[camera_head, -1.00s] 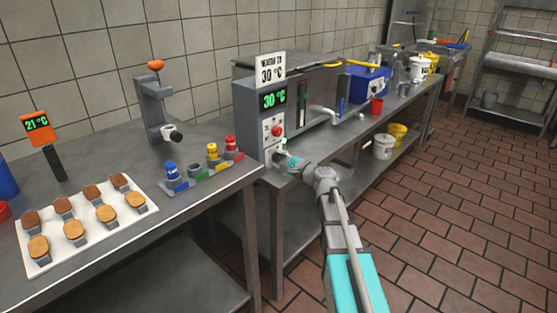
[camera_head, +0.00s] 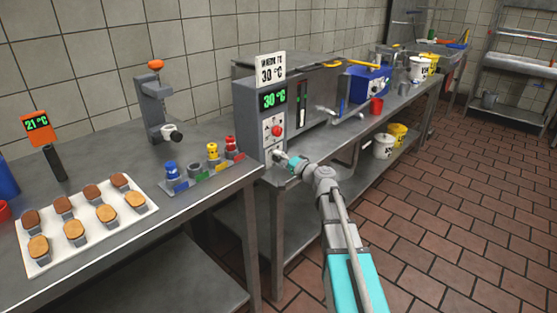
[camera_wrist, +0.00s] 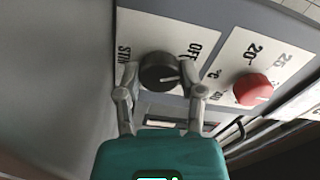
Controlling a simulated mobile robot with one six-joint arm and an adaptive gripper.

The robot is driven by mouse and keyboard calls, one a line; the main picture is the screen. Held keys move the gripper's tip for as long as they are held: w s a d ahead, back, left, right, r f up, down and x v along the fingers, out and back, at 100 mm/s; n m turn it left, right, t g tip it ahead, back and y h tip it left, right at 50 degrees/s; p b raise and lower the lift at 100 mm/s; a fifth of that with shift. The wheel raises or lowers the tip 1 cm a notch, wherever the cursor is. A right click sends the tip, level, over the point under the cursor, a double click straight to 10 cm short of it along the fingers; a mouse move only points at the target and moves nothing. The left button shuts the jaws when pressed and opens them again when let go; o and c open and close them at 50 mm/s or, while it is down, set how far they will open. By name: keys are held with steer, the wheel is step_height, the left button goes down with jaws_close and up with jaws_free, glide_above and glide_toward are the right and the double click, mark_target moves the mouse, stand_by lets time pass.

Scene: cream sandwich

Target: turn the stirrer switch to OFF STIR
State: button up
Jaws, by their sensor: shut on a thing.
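The stirrer switch (camera_wrist: 159,72) is a round black knob on a white plate, with STIR lettered on its left and OFF on its upper right in the wrist view. Its white mark points right, a little below the OFF lettering. My gripper (camera_wrist: 160,86) is shut on the knob, one finger on each side. In the head view my gripper (camera_head: 281,156) is at the lower front of the grey machine (camera_head: 263,97), and it hides the switch there.
A red knob (camera_wrist: 253,89) with a temperature scale sits close to the right finger. A rack with coloured bottles (camera_head: 209,172) and a tray of cream sandwiches (camera_head: 61,260) stand on the left table.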

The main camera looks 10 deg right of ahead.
steer(key=shift+s, duration=0.15)
steer(key=o, duration=1.2)
steer(key=shift+c, duration=0.2)
steer(key=v, duration=1.1)
steer(key=shift+s+d, duration=0.25)
steer(key=shift+s, duration=0.05)
